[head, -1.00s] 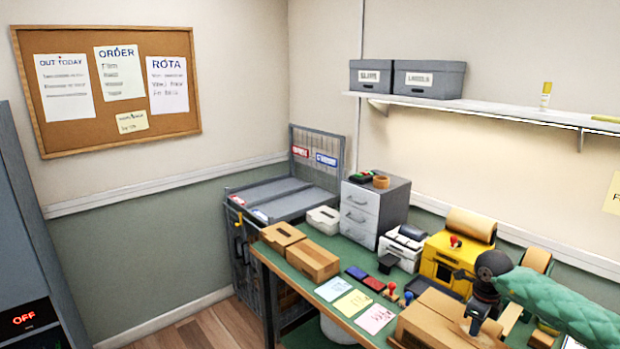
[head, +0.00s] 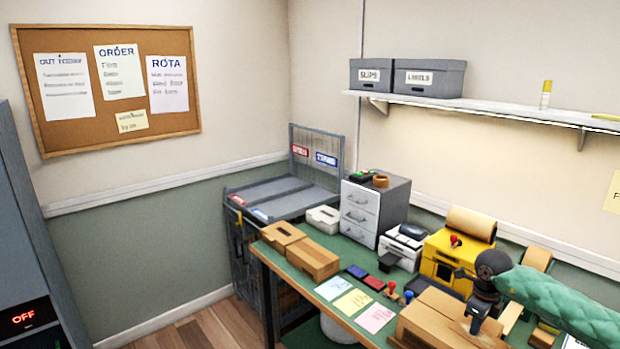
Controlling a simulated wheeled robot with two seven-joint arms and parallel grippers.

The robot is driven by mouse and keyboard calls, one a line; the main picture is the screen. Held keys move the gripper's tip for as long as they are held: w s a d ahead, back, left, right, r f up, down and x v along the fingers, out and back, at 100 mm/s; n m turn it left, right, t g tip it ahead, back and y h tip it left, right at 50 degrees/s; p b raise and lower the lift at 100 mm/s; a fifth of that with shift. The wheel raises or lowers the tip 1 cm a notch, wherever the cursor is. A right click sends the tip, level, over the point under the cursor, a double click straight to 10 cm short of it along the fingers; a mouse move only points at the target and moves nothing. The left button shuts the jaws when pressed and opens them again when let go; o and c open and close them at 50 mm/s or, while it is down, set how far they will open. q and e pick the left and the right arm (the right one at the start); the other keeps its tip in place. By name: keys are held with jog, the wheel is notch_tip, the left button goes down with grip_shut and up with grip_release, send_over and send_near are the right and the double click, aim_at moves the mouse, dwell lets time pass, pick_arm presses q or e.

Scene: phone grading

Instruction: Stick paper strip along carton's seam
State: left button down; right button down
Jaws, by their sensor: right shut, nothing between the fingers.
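A brown carton (head: 421,318) sits at the lower right of the green-topped bench. My right gripper (head: 476,325) is shut and empty, pointing down over the carton's right part. Whether its fingertips touch the carton I cannot tell. The gripper and my arm hide part of the carton's top, and I cannot make out a paper strip on its seam. A yellow dispenser (head: 441,262) with a roll of brown paper (head: 471,223) stands behind the carton. My left gripper is not in view.
Coloured notes (head: 376,318), ink pads (head: 357,271) and stamps (head: 391,290) lie left of the carton. A white printer (head: 402,246) and grey drawers (head: 375,210) stand behind. A wire cage trolley (head: 243,245) is beyond the bench.

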aim_at(460, 324)
jog(key=shift+w+a+f, duration=0.1)
jog(key=shift+a, duration=0.05)
jog(key=shift+w+a, duration=0.15)
jog(key=shift+w, duration=0.1)
jog(key=shift+w+a+b, duration=0.85)
jog(key=shift+w+a, duration=0.15)
jog(key=shift+w, duration=0.2)
jog(key=shift+w+r, duration=0.1)
jog(key=shift+r, duration=0.55)
notch_tip(460, 324, up, 7)
jog(key=p, duration=0.1)
jog(key=shift+p, duration=0.4)
jog(key=shift+f, duration=0.1)
